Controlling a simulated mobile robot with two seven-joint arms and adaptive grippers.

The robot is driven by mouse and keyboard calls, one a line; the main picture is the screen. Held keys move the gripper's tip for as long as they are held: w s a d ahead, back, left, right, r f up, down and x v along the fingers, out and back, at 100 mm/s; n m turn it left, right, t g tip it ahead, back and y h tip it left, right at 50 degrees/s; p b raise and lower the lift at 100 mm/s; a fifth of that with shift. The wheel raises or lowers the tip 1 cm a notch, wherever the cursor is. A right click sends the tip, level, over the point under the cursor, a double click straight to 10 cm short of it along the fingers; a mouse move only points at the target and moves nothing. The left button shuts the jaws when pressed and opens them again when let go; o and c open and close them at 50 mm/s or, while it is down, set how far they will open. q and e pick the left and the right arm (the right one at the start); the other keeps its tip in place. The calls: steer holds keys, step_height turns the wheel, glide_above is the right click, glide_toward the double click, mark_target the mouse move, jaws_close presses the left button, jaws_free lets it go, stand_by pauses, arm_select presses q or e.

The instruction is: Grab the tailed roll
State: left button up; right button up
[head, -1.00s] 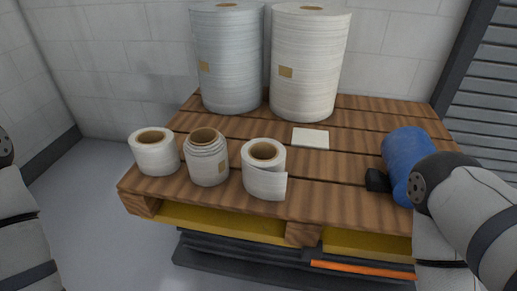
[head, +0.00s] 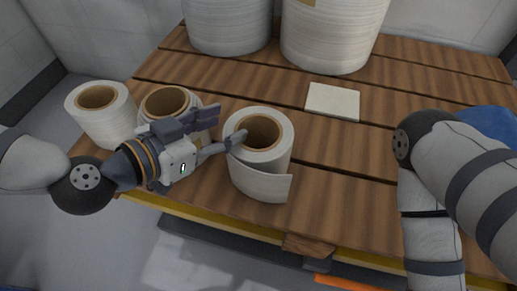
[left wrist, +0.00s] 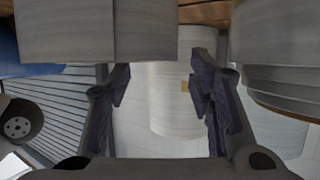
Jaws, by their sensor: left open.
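The tailed roll (head: 262,165) is a small white roll with a brown core, standing upright on the pallet with a loose flap at its front. In the left wrist view it fills the upper left (left wrist: 95,30). My left gripper (head: 225,126) is open and empty, with its fingers pointing at the gap between the tailed roll and the ridged middle roll (head: 165,100). One finger appears close to the tailed roll's left rim; contact is unclear. In the left wrist view the open fingers (left wrist: 160,90) have nothing between them. My right gripper is hidden.
A plain small roll (head: 100,115) stands at the far left. Two large rolls (head: 335,35) stand at the back. A flat white square (head: 333,101) lies on the wooden pallet (head: 340,190). A blue object (head: 492,122) is partly behind my right arm.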

mark_target(240, 119)
arm_select(q)
steer(key=x, duration=0.5)
steer(key=shift+b, duration=0.3)
jaws_close()
steer(key=shift+w+r, duration=0.1)
